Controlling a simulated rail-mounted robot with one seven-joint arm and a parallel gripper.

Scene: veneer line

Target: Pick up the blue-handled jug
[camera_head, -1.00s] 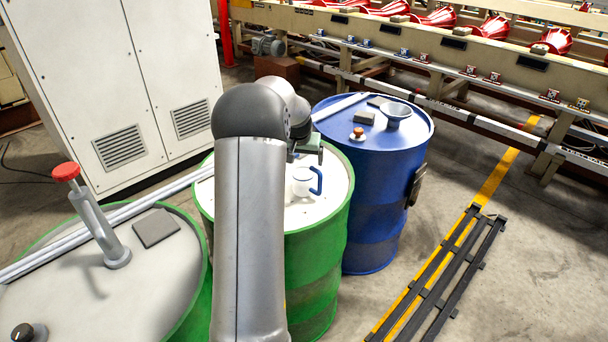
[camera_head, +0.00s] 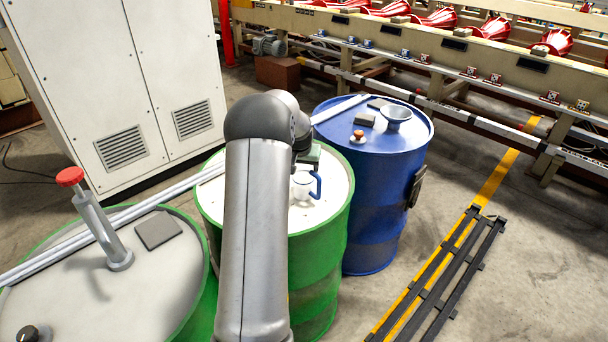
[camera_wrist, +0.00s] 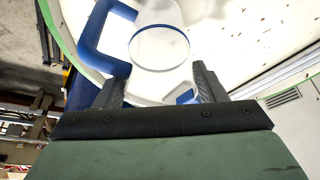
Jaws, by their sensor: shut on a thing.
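The blue handle sticks out to the left there, outside the fingers. In the head view my arm hides most of the gripper and part of the drum top. I cannot tell whether the jug's base touches the drum top.
Another green drum at left bears a red-knobbed post (camera_head: 100,225) and a grey pad (camera_head: 158,230). Pale rails (camera_head: 150,205) run along the drums beside a white cabinet (camera_head: 110,80).

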